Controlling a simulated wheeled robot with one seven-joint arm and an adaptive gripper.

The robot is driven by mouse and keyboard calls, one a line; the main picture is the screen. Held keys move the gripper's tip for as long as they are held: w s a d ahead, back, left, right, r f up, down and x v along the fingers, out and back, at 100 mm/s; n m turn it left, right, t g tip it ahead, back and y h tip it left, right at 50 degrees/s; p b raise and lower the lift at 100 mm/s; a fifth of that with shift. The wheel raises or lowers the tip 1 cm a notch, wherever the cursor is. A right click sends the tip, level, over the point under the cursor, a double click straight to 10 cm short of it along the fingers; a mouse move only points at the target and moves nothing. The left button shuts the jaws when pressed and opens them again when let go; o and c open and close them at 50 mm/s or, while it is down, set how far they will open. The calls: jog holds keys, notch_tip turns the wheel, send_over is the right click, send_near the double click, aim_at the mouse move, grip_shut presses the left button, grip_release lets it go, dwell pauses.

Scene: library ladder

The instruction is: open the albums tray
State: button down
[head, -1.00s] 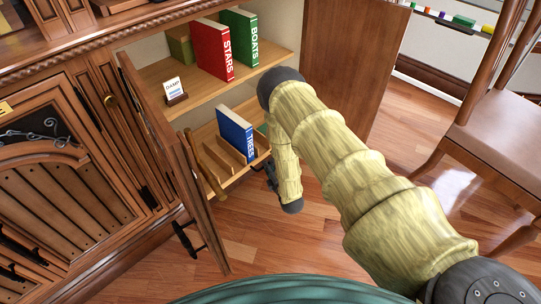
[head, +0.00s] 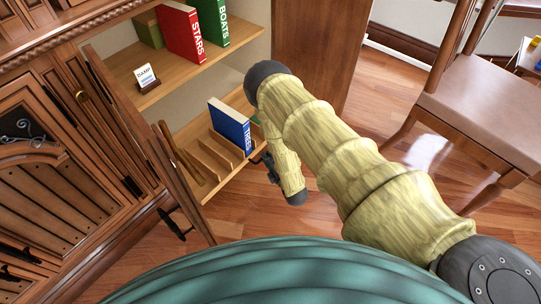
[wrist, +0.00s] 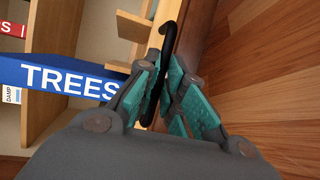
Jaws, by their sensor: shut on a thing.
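The albums tray (head: 213,181) is a light wooden pull-out with slots and dividers, low in the open cabinet. It stands partly out. A blue TREES book (head: 230,127) is upright in it, and the book also shows in the wrist view (wrist: 62,77). My gripper (wrist: 168,92) is shut on a black curved handle (wrist: 168,42) at the tray's front. In the head view my forearm hides part of the tray's right side, and the fingers show only as a small dark shape.
A cabinet door (head: 165,165) stands open left of the tray; another wooden panel (head: 318,60) stands at the right. The shelf above holds red STARS (head: 182,33) and green BOATS books and a DAMP card (head: 146,76). A chair (head: 480,110) stands right. Floor between is clear.

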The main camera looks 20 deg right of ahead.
jog(key=c, duration=1.8)
grip_release()
jog(key=v, duration=1.2)
